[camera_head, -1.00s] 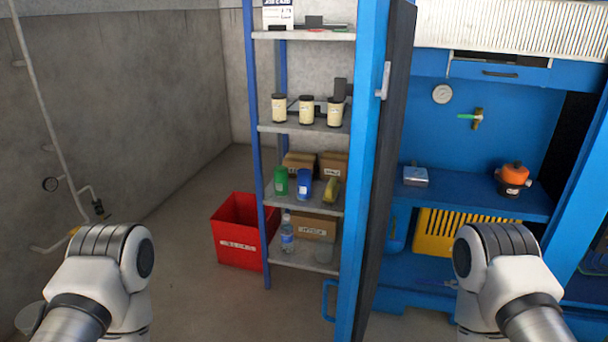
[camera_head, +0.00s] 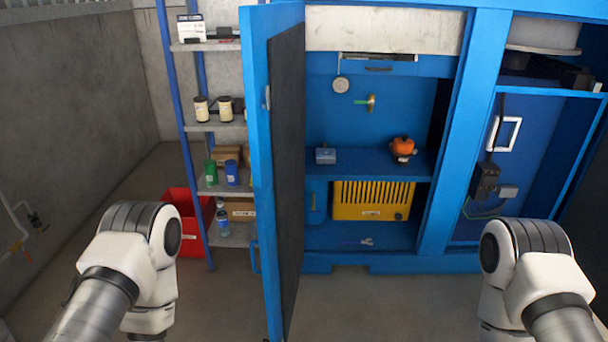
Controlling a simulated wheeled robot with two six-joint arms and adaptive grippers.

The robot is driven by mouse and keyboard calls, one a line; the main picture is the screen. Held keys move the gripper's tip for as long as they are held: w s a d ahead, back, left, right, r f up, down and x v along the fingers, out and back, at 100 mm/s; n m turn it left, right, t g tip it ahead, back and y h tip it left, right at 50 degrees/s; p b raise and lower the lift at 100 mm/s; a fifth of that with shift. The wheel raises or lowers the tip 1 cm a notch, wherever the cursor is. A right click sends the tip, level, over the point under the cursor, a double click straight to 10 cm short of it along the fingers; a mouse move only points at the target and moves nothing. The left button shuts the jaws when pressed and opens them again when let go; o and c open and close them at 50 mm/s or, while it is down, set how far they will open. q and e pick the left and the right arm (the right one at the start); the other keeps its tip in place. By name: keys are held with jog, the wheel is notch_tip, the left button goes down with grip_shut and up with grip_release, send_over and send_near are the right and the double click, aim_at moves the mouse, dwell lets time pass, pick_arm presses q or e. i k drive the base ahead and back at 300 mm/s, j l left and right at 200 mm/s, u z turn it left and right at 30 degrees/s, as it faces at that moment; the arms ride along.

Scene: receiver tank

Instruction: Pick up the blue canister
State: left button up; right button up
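The blue canister (camera_head: 232,173) stands upright on a middle shelf of the grey shelving unit at the left. A green canister (camera_head: 210,173) stands just to its left. The open blue cabinet door is close to its right and hides the right part of the shelf. My two arms show at the lower left and lower right, well in front of the shelves and apart from the canister. Neither arm's gripper fingers are in the picture.
The open blue door (camera_head: 262,200) juts out between the shelving and the blue cabinet (camera_head: 455,130). A red bin (camera_head: 188,225) stands by the shelving's left post. Cream jars (camera_head: 225,109) stand a shelf higher, a water bottle (camera_head: 222,219) lower. The floor in front is clear.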

aim_at(231, 168)
jog(key=i+j+z, duration=0.35)
jog(key=j, duration=0.45)
jog(key=j+z, duration=0.35)
jog(key=j, duration=0.5)
jog(key=j+z, duration=0.35)
jog(key=j, duration=1.1)
jog(key=i+j, duration=0.15)
jog(key=j, duration=0.9)
jog(key=i+j, duration=0.2)
jog(key=i, duration=0.2)
